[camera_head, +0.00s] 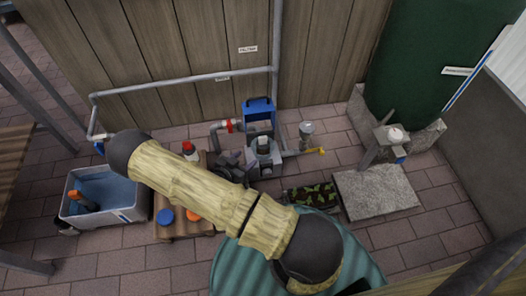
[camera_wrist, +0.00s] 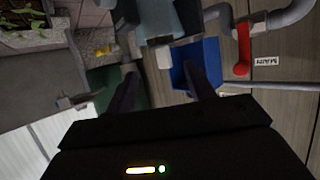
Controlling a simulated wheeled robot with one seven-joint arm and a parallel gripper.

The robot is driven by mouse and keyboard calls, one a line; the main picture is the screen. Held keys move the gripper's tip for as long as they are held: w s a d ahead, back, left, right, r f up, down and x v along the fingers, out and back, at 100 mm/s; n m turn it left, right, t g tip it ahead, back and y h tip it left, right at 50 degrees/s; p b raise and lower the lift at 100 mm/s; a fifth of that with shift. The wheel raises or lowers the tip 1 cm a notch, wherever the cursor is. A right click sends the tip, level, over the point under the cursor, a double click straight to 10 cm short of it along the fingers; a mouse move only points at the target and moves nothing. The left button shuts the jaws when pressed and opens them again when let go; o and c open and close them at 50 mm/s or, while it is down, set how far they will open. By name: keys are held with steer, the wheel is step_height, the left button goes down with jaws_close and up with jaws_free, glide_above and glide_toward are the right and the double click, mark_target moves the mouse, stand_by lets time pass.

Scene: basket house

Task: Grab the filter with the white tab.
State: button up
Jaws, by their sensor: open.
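I cannot tell for sure which item is the filter with the white tab. A blue box-like part with a handle (camera_head: 259,109) stands behind the grey pump (camera_head: 265,150) in the head view. A blue part also shows in the wrist view (camera_wrist: 208,62), partly behind one finger, with a small pale piece (camera_wrist: 163,57) beside it. A clear cup with a pale top (camera_head: 306,129) stands right of the pump. My gripper (camera_wrist: 160,70) is open in the wrist view, its dark fingers apart and nothing visibly held.
A red valve (camera_head: 230,126) and grey pipes run beside the pump, with a yellow tap (camera_head: 318,150) at right. A white tub (camera_head: 131,212) and a wooden stand (camera_head: 180,229) are at left. A green tank (camera_head: 430,50) and a stone slab (camera_head: 375,195) are at right.

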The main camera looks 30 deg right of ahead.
mark_target(261, 146)
steer(key=b+x, duration=0.2)
steer(key=x, duration=0.4)
steer(key=shift+s+f+b, duration=0.1)
steer(key=shift+b, duration=0.2)
steer(key=shift+d, duration=0.1)
steer(key=shift+w+d+f+b, duration=0.35)
steer(key=shift+w+d+b, duration=0.1)
steer(key=shift+b, duration=0.2)
steer(key=b+x, duration=0.3)
steer(key=x, duration=0.1)
steer(key=shift+r, duration=0.1)
steer(key=c, duration=0.7)
